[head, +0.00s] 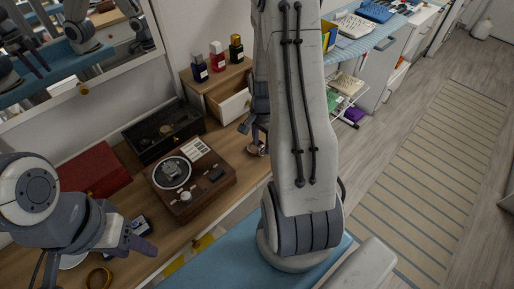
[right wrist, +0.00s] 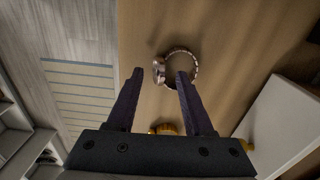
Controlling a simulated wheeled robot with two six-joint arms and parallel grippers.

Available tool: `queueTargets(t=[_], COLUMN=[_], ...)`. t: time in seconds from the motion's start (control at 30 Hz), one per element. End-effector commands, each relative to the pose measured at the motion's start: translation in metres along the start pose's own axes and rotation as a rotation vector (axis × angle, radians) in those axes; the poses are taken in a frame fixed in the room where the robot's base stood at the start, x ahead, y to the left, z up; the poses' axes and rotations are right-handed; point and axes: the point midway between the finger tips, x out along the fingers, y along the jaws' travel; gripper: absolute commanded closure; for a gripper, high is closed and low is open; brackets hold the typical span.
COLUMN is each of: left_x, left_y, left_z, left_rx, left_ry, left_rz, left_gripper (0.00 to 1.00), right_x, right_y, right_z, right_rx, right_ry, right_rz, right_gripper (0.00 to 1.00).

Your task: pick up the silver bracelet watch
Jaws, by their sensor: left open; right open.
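The silver bracelet watch (right wrist: 192,59) shows in the right wrist view on the wooden top, its band forming a round loop with the case at the left. My right gripper (right wrist: 160,73) is open, its two dark fingers pointing toward the watch. The right fingertip overlaps the loop in the picture; I cannot tell whether they touch. In the head view my right arm hides most of that gripper and the spot around it. My left gripper (head: 140,232) is open over the left part of the dresser top, apart from the watch.
A wooden turntable-like device (head: 205,178), an open black box (head: 153,151) and a red box (head: 93,175) occupy the dresser. A gold ring-shaped item (head: 98,278) lies at front left. Several small bottles (head: 217,56) stand on a drawer unit (head: 219,84). A gold piece (right wrist: 165,128) shows between my right fingers' bases.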

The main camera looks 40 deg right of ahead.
Motion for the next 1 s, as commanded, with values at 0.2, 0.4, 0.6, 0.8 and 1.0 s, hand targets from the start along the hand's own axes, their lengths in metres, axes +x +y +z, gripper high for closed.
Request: queueTargets(t=[0.2,0.4,0.6,0.8,1.0], left_x=[0.0,0.0,0.0,0.0,0.0], left_y=[0.0,0.0,0.0,0.0,0.0], left_z=[0.0,0.0,0.0,0.0,0.0], left_rx=[0.0,0.0,0.0,0.0,0.0], left_ry=[0.0,0.0,0.0,0.0,0.0], left_rz=[0.0,0.0,0.0,0.0,0.0], left_gripper=[0.48,0.48,0.48,0.48,0.48], right_x=[0.006,0.005,0.005,0.005,-0.005], right_y=[0.0,0.0,0.0,0.0,-0.001], right_z=[0.0,0.0,0.0,0.0,-0.001], right_rx=[0.0,0.0,0.0,0.0,0.0], right_ry=[0.001,0.0,0.001,0.001,0.003], right_rz=[-0.001,-0.001,-0.001,-0.001,-0.003], right_gripper=[0.48,0.9,1.0,1.0,1.0])
